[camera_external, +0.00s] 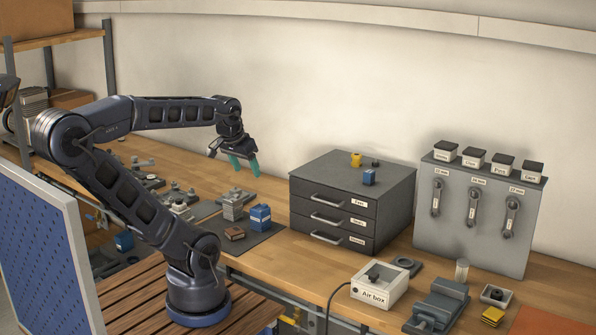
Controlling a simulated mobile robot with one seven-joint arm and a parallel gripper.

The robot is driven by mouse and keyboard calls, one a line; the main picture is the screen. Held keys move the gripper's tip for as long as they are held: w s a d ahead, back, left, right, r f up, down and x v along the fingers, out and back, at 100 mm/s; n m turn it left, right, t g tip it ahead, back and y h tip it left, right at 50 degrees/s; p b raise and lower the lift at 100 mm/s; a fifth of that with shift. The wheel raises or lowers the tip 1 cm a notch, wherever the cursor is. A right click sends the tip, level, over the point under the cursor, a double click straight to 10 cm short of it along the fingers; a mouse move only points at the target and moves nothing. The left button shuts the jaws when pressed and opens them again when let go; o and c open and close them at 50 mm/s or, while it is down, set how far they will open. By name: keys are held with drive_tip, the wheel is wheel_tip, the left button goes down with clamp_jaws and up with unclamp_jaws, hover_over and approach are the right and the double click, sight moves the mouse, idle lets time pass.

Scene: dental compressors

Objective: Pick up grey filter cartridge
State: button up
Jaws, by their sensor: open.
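My gripper (234,161) is open, with teal fingertips pointing down, and nothing shows between them. It hangs above the workbench, left of the dark drawer cabinet. Below it on a dark mat stand a grey block-shaped part (232,206) with a knob on top, a blue box (260,218) and a small brown block (235,234). A pale grey ribbed upright cylinder (462,271) stands at the right of the bench, far from my gripper. I cannot tell for sure which grey part is the filter cartridge.
The drawer cabinet (335,219) carries small yellow, dark and blue parts. A grey tool panel (470,230) with wrenches stands behind the white air box (379,287) and a vise (438,306). Several metal parts crowd the bench's left. A blue perforated panel (40,250) stands at front left.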

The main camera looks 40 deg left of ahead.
drive_tip(key=w+d+r+m, duration=0.1)
drive_tip(key=w+d+m, duration=0.1)
drive_tip(key=w+d, duration=0.4)
drive_tip(key=w+d+r+m, duration=0.1)
drive_tip(key=w+d, duration=0.2)
drive_tip(key=w, duration=0.5)
drive_tip(key=w+d+f+m+h, duration=0.2)
drive_tip(key=w+d+f+m, duration=0.15)
drive_tip(key=w+d, duration=0.9)
drive_tip(key=m+g+h, duration=0.2)
drive_tip(key=m, duration=0.3)
approach(464, 271)
drive_tip(key=w+f, duration=0.1)
drive_tip(key=w, duration=0.1)
drive_tip(key=shift+n, duration=0.25)
drive_tip(key=x, duration=1)
drive_tip(key=shift+a+f, duration=0.2)
drive_tip(key=shift+a, duration=0.05)
drive_tip(key=c, duration=1.1)
